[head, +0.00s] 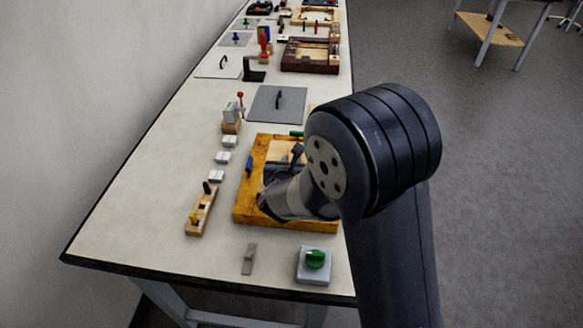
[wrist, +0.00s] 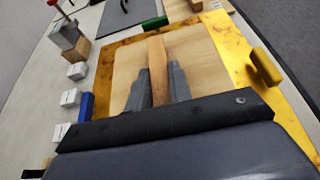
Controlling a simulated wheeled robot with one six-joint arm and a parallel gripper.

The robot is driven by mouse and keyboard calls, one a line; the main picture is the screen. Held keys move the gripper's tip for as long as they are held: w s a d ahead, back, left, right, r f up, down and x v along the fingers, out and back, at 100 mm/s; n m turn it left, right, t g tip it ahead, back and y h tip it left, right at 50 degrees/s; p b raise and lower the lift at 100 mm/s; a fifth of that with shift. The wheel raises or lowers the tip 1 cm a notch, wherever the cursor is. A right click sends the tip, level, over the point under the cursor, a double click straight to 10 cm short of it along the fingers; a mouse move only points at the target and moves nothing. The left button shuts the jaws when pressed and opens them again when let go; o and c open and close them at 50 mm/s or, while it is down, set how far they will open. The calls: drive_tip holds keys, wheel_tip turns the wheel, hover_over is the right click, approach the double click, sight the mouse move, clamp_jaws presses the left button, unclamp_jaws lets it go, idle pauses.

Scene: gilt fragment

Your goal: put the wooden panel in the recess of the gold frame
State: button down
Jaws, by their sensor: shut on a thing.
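The gold frame (head: 244,208) lies on the bench, partly hidden by my arm; it also shows in the wrist view (wrist: 223,43). The light wooden panel (wrist: 203,60) lies within the frame's outline, with a raised wooden bar (wrist: 157,62) along its middle. A little of the panel (head: 283,148) shows in the head view. My gripper (wrist: 159,84) is shut on that bar, one grey finger on each side. Whether the panel sits fully down in the recess or slightly above it, I cannot tell. The panel's near edge is hidden by my gripper.
Blue (wrist: 86,107), green (wrist: 155,23) and yellow (wrist: 266,67) tabs stand on the frame's edges. A peg block (head: 201,212) and small white blocks (head: 222,158) stand left. A grey plate (head: 270,108) lies behind; a green-knob box (head: 313,268) is in front.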

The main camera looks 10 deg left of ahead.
wheel_tip(320, 180, down, 2)
drive_tip(key=shift+f+b, duration=0.6)
drive_tip(key=shift+b, duration=0.3)
drive_tip(key=c, duration=1.3)
unclamp_jaws()
drive_tip(key=shift+r, duration=0.1)
drive_tip(key=r+p, duration=0.1)
drive_tip(key=p, duration=0.1)
drive_tip(key=shift+r+p, duration=0.3)
drive_tip(key=shift+r, duration=0.05)
drive_tip(key=v, duration=0.4)
drive_tip(key=b+v, duration=0.1)
drive_tip(key=v, duration=0.6)
drive_tip(key=shift+s+f+b, duration=0.15)
drive_tip(key=shift+s+b, duration=0.15)
drive_tip(key=shift+s, duration=0.2)
